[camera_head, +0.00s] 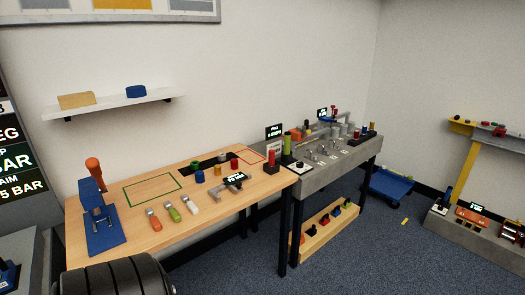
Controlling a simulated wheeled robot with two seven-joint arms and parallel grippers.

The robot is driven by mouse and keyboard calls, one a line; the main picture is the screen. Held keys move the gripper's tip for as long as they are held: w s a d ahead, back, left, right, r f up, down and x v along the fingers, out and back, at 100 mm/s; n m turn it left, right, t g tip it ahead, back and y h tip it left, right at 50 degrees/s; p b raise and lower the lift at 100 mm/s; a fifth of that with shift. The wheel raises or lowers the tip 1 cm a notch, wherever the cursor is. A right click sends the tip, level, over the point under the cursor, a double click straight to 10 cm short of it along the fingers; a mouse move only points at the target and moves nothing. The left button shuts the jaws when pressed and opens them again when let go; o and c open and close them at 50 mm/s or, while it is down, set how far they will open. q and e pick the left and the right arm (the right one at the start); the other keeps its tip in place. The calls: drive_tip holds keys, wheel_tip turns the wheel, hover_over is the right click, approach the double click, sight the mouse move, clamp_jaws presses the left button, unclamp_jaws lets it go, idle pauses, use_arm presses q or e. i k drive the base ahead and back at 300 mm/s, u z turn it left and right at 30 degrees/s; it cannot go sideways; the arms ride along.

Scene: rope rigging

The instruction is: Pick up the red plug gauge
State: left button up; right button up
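Several small red pieces are in view, and I cannot tell for sure which is the red plug gauge. A short red cylinder (234,164) stands on the wooden table (150,225), among blue and yellow ones. A red upright piece (271,158) stands near the table's right end, beside a taller green one (287,145). Small pieces with coloured tops, red among them, stand in a wooden rack (318,240) low under the grey bench. Neither of my grippers shows in this view.
The grey bench (335,160) with metal fittings adjoins the table on the right. Three handled tools (173,212) and a blue stand (100,230) are on the table. A black ribbed, tyre-like thing (115,278) fills the bottom left. Floor is open at front right.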

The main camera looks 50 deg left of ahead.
sight(271, 153)
drive_tip(key=u, duration=0.65)
drive_tip(key=i, duration=1.3)
drive_tip(key=u, duration=1.75)
drive_tip(key=i, duration=0.7)
drive_tip(key=u, duration=0.6)
